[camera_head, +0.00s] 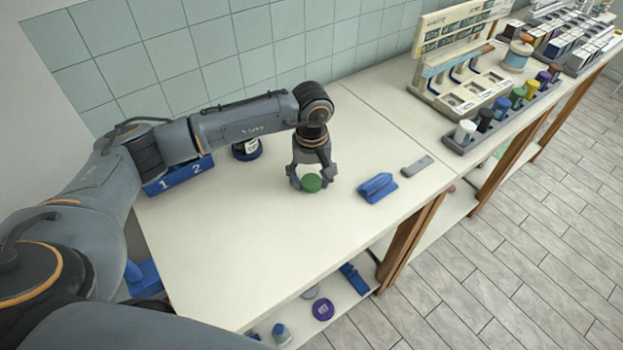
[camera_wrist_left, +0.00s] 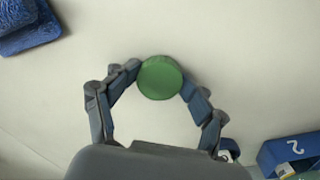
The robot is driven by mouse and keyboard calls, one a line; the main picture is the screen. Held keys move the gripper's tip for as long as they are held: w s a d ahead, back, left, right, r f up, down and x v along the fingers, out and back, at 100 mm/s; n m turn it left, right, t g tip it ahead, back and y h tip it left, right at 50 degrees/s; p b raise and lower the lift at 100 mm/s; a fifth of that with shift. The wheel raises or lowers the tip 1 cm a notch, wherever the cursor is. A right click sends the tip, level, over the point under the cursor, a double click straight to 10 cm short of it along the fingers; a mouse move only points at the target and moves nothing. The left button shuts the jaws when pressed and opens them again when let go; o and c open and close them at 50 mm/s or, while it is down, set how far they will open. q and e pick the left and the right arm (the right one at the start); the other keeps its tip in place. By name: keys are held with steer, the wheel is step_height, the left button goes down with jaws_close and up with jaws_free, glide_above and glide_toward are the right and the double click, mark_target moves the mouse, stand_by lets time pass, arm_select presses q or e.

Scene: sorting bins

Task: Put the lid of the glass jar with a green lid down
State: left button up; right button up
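The green lid (camera_head: 311,183) is a round disc between the fingertips of my left gripper (camera_head: 309,178), low over the white table. In the left wrist view the green lid (camera_wrist_left: 160,78) has a fingertip of my left gripper (camera_wrist_left: 160,82) against each side, so the gripper is shut on it. I cannot tell whether the lid touches the tabletop. No glass jar shows clearly under the lid. My right gripper is out of view.
A blue block-like object (camera_head: 377,188) and a grey piece (camera_head: 417,166) lie right of the gripper. The table's front middle is clear.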

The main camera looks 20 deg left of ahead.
mark_target(312, 181)
arm_select(q)
steer(key=shift+r+p, duration=0.4)
steer(key=shift+p, duration=0.1)
steer(key=shift+r+p, duration=0.45)
steer(key=shift+p, duration=0.1)
step_height(312, 181, up, 12)
steer(key=b, duration=0.4)
steer(key=shift+f, duration=0.2)
